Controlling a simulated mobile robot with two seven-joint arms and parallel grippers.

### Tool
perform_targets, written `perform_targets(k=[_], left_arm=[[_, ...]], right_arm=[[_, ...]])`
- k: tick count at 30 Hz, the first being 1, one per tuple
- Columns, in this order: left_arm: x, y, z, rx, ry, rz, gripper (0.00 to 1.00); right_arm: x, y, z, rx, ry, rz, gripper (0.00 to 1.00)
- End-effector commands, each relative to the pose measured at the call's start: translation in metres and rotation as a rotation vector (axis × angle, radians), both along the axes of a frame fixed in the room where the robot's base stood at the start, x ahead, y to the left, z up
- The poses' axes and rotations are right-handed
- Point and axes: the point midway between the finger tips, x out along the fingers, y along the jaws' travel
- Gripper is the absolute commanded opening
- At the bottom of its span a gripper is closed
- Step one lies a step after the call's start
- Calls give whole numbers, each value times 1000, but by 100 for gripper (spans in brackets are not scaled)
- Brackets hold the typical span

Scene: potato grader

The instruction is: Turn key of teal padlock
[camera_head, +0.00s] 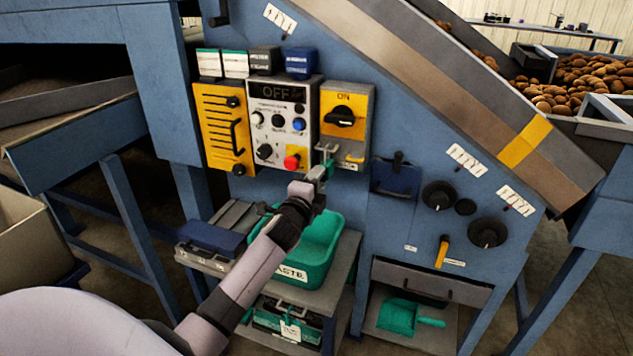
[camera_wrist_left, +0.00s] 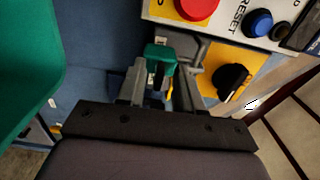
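The teal padlock (camera_head: 329,163) hangs at the lower left of the yellow switch plate (camera_head: 357,100), which carries a black rotary knob (camera_head: 341,116) and the word ON. In the left wrist view, the teal padlock (camera_wrist_left: 159,55) is just ahead of my left gripper (camera_wrist_left: 161,88). A grey metal hasp or shackle (camera_wrist_left: 196,55) is beside it. In the head view, my left gripper (camera_head: 317,175) is right at the padlock. Its fingers are apart, with a small dark part between them; I cannot tell whether this is the key or whether they touch it. My right gripper is out of view.
A control box (camera_head: 281,92) reading OFF, with a red stop button (camera_head: 292,162), is left of the padlock. A teal waste bin (camera_head: 322,255) stands below my left arm. A dark blue box (camera_head: 395,178) is on the panel to the right.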

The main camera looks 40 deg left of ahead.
Motion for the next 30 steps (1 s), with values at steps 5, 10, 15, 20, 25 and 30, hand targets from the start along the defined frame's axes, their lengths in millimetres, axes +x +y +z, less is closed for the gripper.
perform_targets(k=[5,10,15,20,25,30], left_arm=[[-10,-2,-1,1,1,0,35],[-31,-7,-1,0,2,0,35],[-52,-13,-1,0,2,-1,35],[-65,-16,-1,0,1,0,35],[-69,-17,0,0,0,0,35],[-69,-17,0,0,0,0,35]], right_arm=[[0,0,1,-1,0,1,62],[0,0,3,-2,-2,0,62],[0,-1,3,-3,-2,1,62],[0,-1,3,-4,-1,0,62],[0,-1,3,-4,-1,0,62],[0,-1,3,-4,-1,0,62]])
